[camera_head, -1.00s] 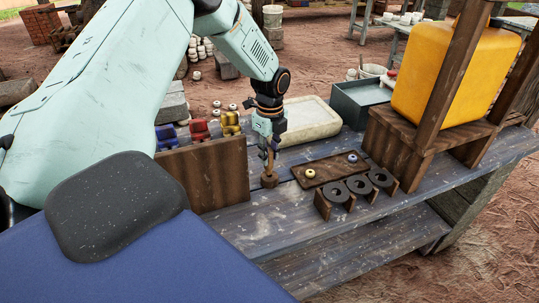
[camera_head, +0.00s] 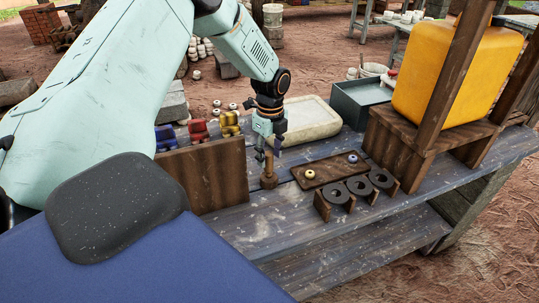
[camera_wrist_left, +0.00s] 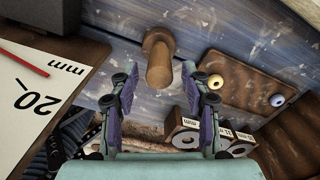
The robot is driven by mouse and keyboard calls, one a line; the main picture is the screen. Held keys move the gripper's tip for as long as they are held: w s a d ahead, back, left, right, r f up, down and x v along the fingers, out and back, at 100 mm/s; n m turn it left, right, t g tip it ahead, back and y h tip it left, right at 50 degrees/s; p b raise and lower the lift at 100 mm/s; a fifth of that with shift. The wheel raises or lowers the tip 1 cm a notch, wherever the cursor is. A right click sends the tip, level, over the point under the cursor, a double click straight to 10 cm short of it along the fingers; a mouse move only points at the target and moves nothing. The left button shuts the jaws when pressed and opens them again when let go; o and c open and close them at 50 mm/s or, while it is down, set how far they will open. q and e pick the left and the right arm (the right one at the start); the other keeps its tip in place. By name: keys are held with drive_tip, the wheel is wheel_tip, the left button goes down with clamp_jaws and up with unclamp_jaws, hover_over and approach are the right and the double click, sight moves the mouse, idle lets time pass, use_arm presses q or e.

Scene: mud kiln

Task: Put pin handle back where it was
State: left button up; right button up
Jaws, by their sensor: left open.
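The pin handle (camera_head: 269,173) is a brown wooden peg on a wider round base. It stands upright on the blue-grey bench, beside the upright brown board. It also shows in the left wrist view (camera_wrist_left: 159,67), ahead of the fingers. My left gripper (camera_head: 268,151) is above the peg's top, pointing down. Its two fingers (camera_wrist_left: 163,105) are spread apart with nothing between them, clear of the peg. My right gripper is not in view.
A brown board (camera_head: 325,170) with a yellow and a blue ring lies to the right. Dark rings in wooden holders (camera_head: 337,194) stand before it. An upright brown board (camera_head: 205,177) is close on the left. A pale tray (camera_head: 310,122) lies behind. The bench front is clear.

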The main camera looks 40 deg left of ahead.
use_arm(q)
wheel_tip(320, 180, up, 12)
drive_tip(key=shift+s+p, duration=0.2)
drive_tip(key=shift+p, duration=0.2)
drive_tip(key=shift+w+d+f, duration=0.1)
drive_tip(key=shift+f, duration=0.1)
